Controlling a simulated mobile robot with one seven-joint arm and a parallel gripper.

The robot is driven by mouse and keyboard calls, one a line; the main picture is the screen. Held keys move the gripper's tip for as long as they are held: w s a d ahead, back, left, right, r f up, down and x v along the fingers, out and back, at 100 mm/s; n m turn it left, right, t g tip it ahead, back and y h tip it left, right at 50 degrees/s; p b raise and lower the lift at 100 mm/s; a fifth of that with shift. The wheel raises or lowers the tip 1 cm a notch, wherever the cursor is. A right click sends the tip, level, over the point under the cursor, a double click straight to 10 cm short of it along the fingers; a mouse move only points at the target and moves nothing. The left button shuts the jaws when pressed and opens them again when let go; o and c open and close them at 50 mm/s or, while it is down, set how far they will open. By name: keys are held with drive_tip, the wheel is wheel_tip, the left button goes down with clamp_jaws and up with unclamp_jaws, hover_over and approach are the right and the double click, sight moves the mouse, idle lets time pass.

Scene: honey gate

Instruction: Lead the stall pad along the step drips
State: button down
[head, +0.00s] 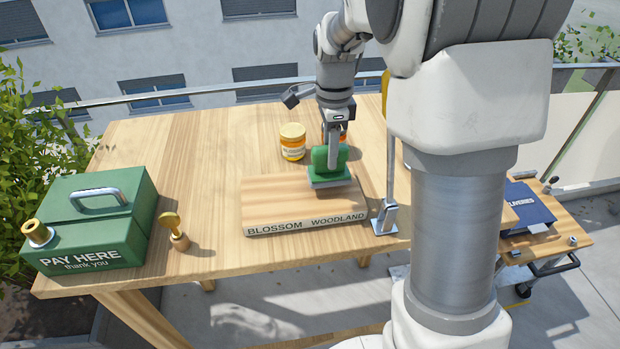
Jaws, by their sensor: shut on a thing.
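The stall pad (318,181) is a block with a green grip on top and a grey layer below. My gripper (333,160) is shut on its green grip from above. The pad is at the far right part of the wooden step (275,205), whose front edge reads "BLOSSOM WOODLAND". It looks level and on or just above the step's top; I cannot tell if it touches. No drips can be made out on the visible step top; the area under the pad is hidden.
A honey jar (293,143) stands behind the step, with another partly hidden behind my gripper. A brass-topped stamp (175,230) and a green cash box (95,215) stand left. A metal post (386,215) stands right of the step. A blue "DELIVERIES" folder (528,205) lies farther right.

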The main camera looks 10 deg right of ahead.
drive_tip(key=shift+r, duration=0.1)
wheel_tip(320, 180, up, 5)
drive_tip(key=p, duration=0.4)
idle(0.4)
